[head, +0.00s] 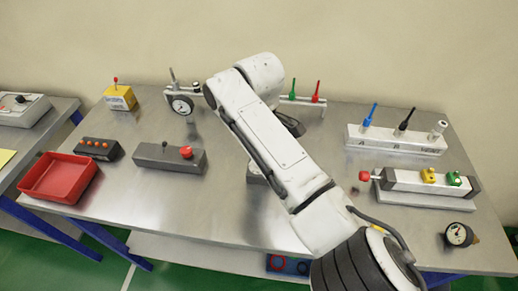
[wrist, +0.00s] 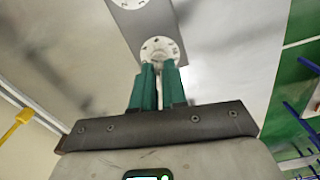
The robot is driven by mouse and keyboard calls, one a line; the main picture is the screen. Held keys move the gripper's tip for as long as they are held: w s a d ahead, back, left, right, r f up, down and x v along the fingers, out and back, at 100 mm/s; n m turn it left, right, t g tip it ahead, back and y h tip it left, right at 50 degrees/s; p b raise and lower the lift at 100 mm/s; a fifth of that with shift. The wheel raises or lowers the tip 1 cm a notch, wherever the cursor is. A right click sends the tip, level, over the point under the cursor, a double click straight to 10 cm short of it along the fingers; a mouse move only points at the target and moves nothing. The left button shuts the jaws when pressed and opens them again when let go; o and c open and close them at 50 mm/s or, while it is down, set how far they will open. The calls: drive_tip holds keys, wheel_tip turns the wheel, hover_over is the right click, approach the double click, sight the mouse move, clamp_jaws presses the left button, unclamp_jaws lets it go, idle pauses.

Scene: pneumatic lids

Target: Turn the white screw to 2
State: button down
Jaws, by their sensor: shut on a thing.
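In the wrist view a round white dial (wrist: 160,46) with dark marks around its rim sits on a grey block (wrist: 146,24). My gripper (wrist: 159,69) has its two green fingers at the near side of this dial, shut on the white screw at its centre. The screw is mostly hidden between the fingertips, and the marks are too small to read, so its setting cannot be told. A second white dial (wrist: 129,3) is cut off at the top edge. In the head view my arm covers the gripper and the screw; only a bit of the block (head: 256,172) shows beside it.
Left of my arm are a grey box with a red button (head: 186,152), a red tray (head: 60,177) and a yellow box (head: 120,97). A gauge (head: 181,105) stands behind. To the right are a white lever block (head: 395,140), a cylinder unit (head: 424,182) and a loose gauge (head: 459,235).

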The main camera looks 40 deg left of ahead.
idle(0.3)
drive_tip(key=c, duration=1.2)
unclamp_jaws()
drive_tip(key=shift+o, duration=0.2)
wheel_tip(320, 180, up, 11)
drive_tip(key=b, duration=0.1)
drive_tip(key=shift+f, duration=0.1)
